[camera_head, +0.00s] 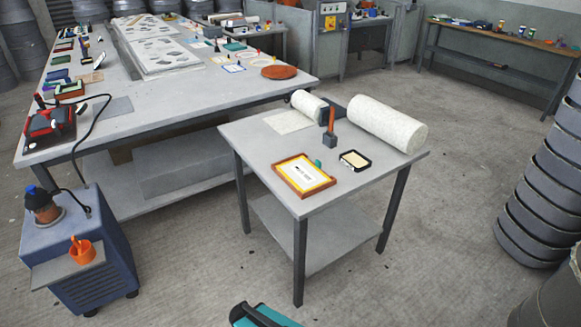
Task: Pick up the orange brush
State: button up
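An upright tool with an orange handle (331,119) and a dark, blocky base stands on the small grey table (252,152). It looks like a brush, but its bristles cannot be made out. A second orange item, a small orange pot (82,253) with a thin orange handle sticking up from it, stands on the ledge of the blue cabinet at the left. I cannot tell whether that handle is a brush. My gripper is not recognisable in this view.
Near the upright tool are a white roll (387,123), a smaller roll (309,105), an orange-framed card (303,175) and a black tray (355,160). A long cluttered table (130,123) stands behind. A teal-and-black object (262,315) is cut off at the bottom. Floor is clear right of the table.

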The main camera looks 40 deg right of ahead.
aim_at(329, 132)
jog(key=z, duration=0.45)
jog(key=k, duration=0.25)
jog(key=z, duration=0.55)
